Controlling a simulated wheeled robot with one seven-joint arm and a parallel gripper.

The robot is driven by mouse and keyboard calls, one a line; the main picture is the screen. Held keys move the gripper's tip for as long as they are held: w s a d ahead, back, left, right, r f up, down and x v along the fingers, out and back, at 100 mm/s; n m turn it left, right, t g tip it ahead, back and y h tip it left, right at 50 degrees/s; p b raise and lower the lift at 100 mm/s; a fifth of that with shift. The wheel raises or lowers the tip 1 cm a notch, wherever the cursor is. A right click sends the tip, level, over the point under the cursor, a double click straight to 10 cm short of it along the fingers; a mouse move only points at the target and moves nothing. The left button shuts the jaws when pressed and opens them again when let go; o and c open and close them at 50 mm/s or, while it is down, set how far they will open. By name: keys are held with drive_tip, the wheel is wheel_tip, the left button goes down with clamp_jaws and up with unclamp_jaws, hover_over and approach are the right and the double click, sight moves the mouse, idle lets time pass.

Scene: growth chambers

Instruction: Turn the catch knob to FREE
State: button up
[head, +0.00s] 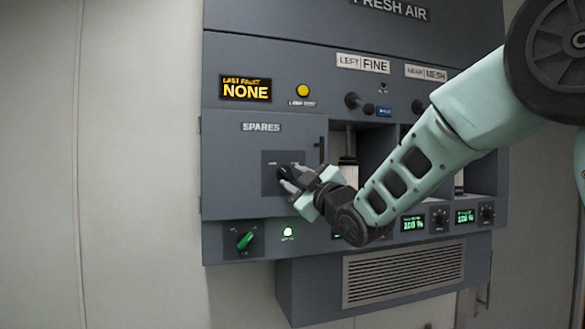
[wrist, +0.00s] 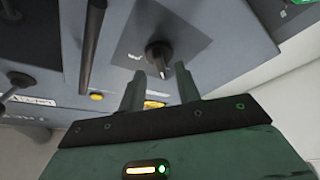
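The catch knob (wrist: 157,54) is a small black knob with a pale pointer mark, on a dark square plate (wrist: 130,42) in the wrist view. The plate (head: 270,184) shows in the head view on the grey SPARES door (head: 228,165); the knob there is mostly hidden by my gripper (head: 286,179). My gripper, also in the wrist view (wrist: 160,72), is open with its two fingers apart. The knob lies just ahead of the fingertips, between them in the picture; I cannot tell whether they touch it. The plate's lettering is too small to read.
A dark bar handle (wrist: 92,35) stands left of the plate in the wrist view. Below the door is a green knob (head: 245,240) beside a lit green lamp (head: 288,231). An open bay (head: 375,150) lies right of the door. The left wall is bare.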

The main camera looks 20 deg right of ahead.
drive_tip(key=shift+x, duration=0.85)
drive_tip(key=shift+f, duration=0.1)
clamp_jaws()
